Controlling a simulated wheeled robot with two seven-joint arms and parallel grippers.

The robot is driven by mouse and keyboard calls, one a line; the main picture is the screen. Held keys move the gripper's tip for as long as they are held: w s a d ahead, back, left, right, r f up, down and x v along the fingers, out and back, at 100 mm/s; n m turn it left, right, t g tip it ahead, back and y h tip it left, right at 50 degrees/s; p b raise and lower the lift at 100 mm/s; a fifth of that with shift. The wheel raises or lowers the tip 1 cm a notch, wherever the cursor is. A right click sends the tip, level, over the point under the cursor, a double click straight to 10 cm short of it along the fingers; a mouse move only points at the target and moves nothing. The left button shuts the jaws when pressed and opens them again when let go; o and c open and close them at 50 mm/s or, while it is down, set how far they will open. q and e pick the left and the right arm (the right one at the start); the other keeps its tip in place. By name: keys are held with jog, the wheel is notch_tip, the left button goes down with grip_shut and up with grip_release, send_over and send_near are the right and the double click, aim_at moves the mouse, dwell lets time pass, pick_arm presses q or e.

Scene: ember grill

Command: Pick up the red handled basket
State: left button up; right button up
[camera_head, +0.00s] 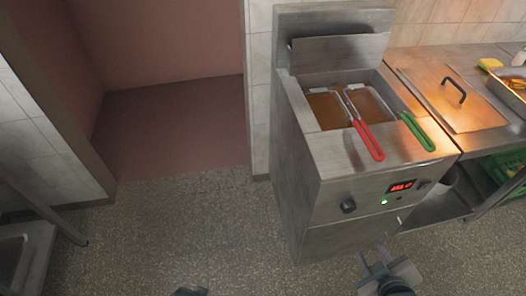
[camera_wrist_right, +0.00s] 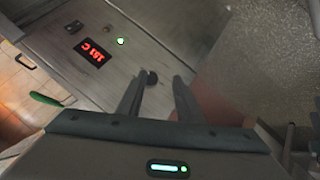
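The red handled basket (camera_head: 326,108) sits in the left part of the fryer well. Its red handle (camera_head: 368,140) slopes toward me over the fryer's front top. A second basket beside it has a green handle (camera_head: 416,131), which also shows at the left of the right wrist view (camera_wrist_right: 45,99). My right gripper (camera_head: 378,256) is low in front of the fryer, apart from both handles. In the right wrist view its two fingers (camera_wrist_right: 158,90) are spread with nothing between them. Only a dark bit of what looks like my left gripper (camera_head: 190,291) shows at the bottom edge.
The steel fryer (camera_head: 330,180) has a knob and a lit red display (camera_head: 401,187) on its front. A steel counter with a black-handled lid (camera_head: 455,98) adjoins it on the right. A green crate (camera_head: 500,172) is below. The floor (camera_head: 200,225) left of the fryer is clear.

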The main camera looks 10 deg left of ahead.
pick_arm(q)
jog(key=s+a+f, duration=0.1)
jog(key=s+f, duration=0.7)
jog(key=f, duration=0.3)
jog(key=s+a+f+g, duration=0.1)
jog(key=s+f, duration=0.8)
jog(key=f, duration=0.2)
jog(key=shift+a, duration=0.25)
pick_arm(e)
jog(key=w+a+r+n+t+y, duration=0.1)
jog(key=w+a+r+n+t, duration=0.1)
jog(key=w+r+n+t, duration=0.6)
notch_tip(320, 180, up, 7)
jog(key=w+n, duration=0.2)
jog(key=n, duration=0.1)
jog(key=shift+r+y, duration=0.2)
jog(key=shift+y, duration=0.2)
jog(key=shift+w, duration=0.15)
